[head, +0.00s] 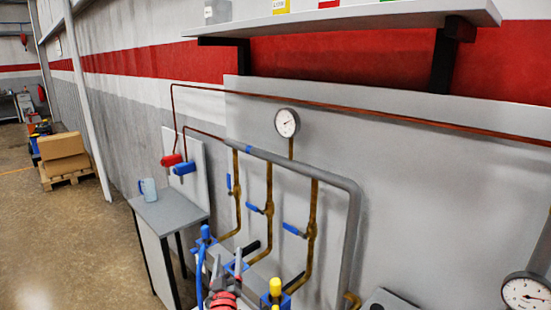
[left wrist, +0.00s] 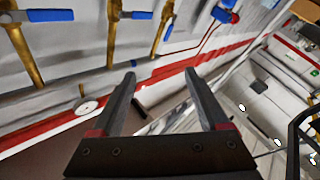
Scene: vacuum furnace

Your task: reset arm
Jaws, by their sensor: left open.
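My left gripper (head: 228,262) shows at the bottom of the head view, with red parts and grey fingers pointing up. In the left wrist view, the left gripper (left wrist: 160,78) has its two dark fingers spread apart with nothing between them. It is in front of the pipework on the wall panel, and the fingers touch nothing that I can make out. My right gripper is not in the head view.
Brass pipes with blue-handled valves (head: 293,230) and a pressure gauge (head: 287,122) are on the panel. A small grey table (head: 178,212) holds a blue mug (head: 148,189). A shelf (head: 350,22) overhangs above. Open floor (head: 75,240) lies to the left, with boxes (head: 63,153) on a pallet.

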